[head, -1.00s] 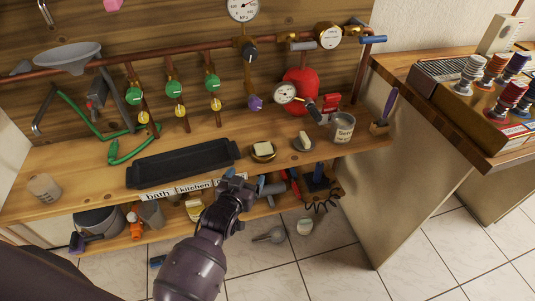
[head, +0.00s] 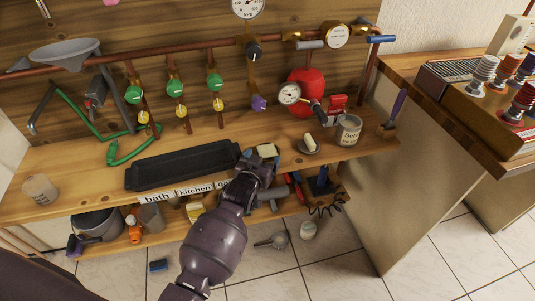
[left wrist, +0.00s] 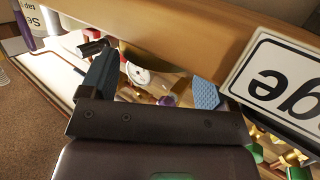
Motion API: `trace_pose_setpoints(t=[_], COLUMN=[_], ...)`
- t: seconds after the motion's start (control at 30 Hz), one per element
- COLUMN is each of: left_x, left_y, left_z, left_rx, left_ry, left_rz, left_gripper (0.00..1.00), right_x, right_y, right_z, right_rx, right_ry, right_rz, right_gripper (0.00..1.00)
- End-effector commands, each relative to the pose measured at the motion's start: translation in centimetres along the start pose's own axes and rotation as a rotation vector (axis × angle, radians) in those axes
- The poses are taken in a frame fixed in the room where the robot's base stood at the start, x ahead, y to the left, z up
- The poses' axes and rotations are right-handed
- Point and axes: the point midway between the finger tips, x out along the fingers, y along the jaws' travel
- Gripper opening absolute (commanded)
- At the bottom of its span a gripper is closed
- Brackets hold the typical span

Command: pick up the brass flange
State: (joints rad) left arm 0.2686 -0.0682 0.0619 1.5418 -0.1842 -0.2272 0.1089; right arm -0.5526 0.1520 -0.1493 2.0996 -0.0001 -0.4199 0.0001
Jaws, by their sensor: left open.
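The round brass piece I take for the brass flange is mostly hidden behind my left gripper (head: 260,162) in the head view. The cream block (head: 267,151) resting on it still shows just past the fingers, near the bench's front edge. My left gripper is open at that spot; I cannot tell whether it touches the flange. In the left wrist view the two fingers of the gripper (left wrist: 150,84) stand wide apart with nothing clearly held between them. My right gripper is not in view.
A grey dish with a cream block (head: 309,141) sits close on the right, then a labelled can (head: 347,130). A black tray (head: 180,166) lies on the left. Pipes with valves and a gauge (head: 289,94) stand behind. The bench edge carries label plates (left wrist: 285,85).

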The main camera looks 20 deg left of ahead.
Motion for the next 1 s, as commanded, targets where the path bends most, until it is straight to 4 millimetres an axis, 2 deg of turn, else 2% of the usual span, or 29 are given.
trace_pose_setpoints(t=[0.1, 0.23, 0.57, 0.6, 0.83, 1.0], left_x=[1.6, 2.8, 3.4, 3.4, 3.4, 3.4], left_y=[0.1, 0.1, 0.1, 0.1, 0.1, 0.1], left_z=[0.2, 0.2, -0.1, -0.1, -0.1, -0.2], left_rx=[0.001, 0.001, 0.000, 0.000, 0.000, 0.000], left_ry=[-0.004, -0.004, -0.001, -0.001, -0.001, 0.001], left_rz=[0.001, 0.000, 0.000, 0.000, 0.000, 0.001], left_gripper=[0.82, 0.82, 0.82, 0.81, 0.45, 0.43], right_x=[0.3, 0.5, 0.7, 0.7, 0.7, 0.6], right_y=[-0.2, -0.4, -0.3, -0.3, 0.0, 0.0], right_z=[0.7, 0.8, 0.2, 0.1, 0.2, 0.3], right_rx=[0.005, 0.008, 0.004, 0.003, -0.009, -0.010], right_ry=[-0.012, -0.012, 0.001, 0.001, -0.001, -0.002], right_rz=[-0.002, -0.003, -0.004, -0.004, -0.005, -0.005], right_gripper=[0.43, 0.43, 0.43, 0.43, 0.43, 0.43])
